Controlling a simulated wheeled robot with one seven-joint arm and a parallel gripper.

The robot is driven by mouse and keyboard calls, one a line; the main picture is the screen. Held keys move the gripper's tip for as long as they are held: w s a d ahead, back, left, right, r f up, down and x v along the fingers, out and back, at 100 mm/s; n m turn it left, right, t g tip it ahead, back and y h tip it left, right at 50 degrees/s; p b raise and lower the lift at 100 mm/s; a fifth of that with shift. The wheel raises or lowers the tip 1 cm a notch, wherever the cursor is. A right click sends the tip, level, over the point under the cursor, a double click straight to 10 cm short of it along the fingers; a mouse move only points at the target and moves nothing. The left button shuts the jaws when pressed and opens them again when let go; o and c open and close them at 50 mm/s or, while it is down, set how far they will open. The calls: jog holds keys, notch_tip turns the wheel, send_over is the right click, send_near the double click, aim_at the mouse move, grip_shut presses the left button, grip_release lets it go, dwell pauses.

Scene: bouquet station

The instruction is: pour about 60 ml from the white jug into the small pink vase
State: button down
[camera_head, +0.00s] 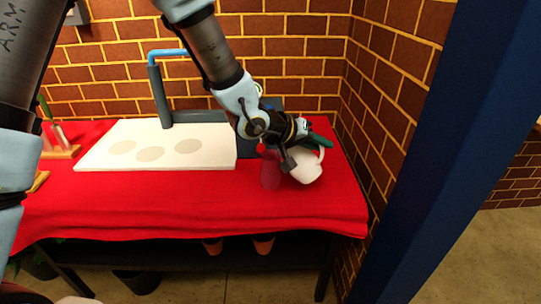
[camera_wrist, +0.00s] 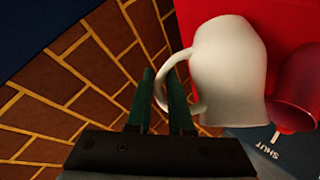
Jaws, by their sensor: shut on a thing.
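The white jug (camera_head: 306,168) is held above the right end of the red table and looks tilted in the head view. My gripper (camera_head: 319,143) is shut on its handle. In the wrist view the jug (camera_wrist: 230,70) shows large, with its handle loop between the dark green fingers of my gripper (camera_wrist: 166,100). The small pink vase (camera_head: 269,174) stands upright on the table just left of the jug. It also shows at the right edge of the wrist view (camera_wrist: 297,92), beside the jug. My wrist partly covers the vase's top in the head view. I see no liquid.
A white board (camera_head: 215,156) with three grey round spots lies left of the vase. A blue pipe on a grey post (camera_head: 158,97) stands behind it. A brick wall (camera_head: 355,125) is close on the right. Red cloth (camera_head: 170,200) lies bare in front.

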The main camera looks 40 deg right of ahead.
jog(key=f+b, duration=0.1)
jog(key=s+b, duration=0.1)
jog(key=b, duration=0.1)
jog(key=shift+d+f+m+t, duration=0.2)
jog(key=shift+f+m+t, duration=0.15)
jog(key=shift+m+t, duration=0.05)
jog(key=s+d+f+m+t+y+b, duration=0.1)
jog(key=s+f+t+y+b, duration=0.1)
jog(key=b, duration=1.6)
notch_tip(320, 180, down, 3)
jog(key=shift+s+d+r+m+t, duration=0.2)
jog(key=shift+s+d+m+t, duration=0.15)
jog(key=shift+s, duration=0.55)
jog(key=shift+s+a+f+b, duration=0.1)
jog(key=shift+s+a+b, duration=0.05)
jog(key=shift+b, duration=0.85)
jog(key=f+t+b, duration=0.1)
jog(key=b, duration=0.5)
jog(key=shift+s+f+m, duration=0.1)
jog(key=shift+s+m, duration=0.15)
jog(key=shift+s, duration=0.15)
jog(key=f+b, duration=0.1)
jog(key=b, duration=0.1)
jog(key=s+t+b, duration=0.1)
jog(key=b, duration=0.2)
jog(key=shift+d+f+m+y, duration=0.3)
jog(key=shift+f+m+y, duration=0.05)
jog(key=shift+m+y, duration=0.05)
jog(key=shift+t, duration=0.25)
jog(key=shift+w, duration=0.1)
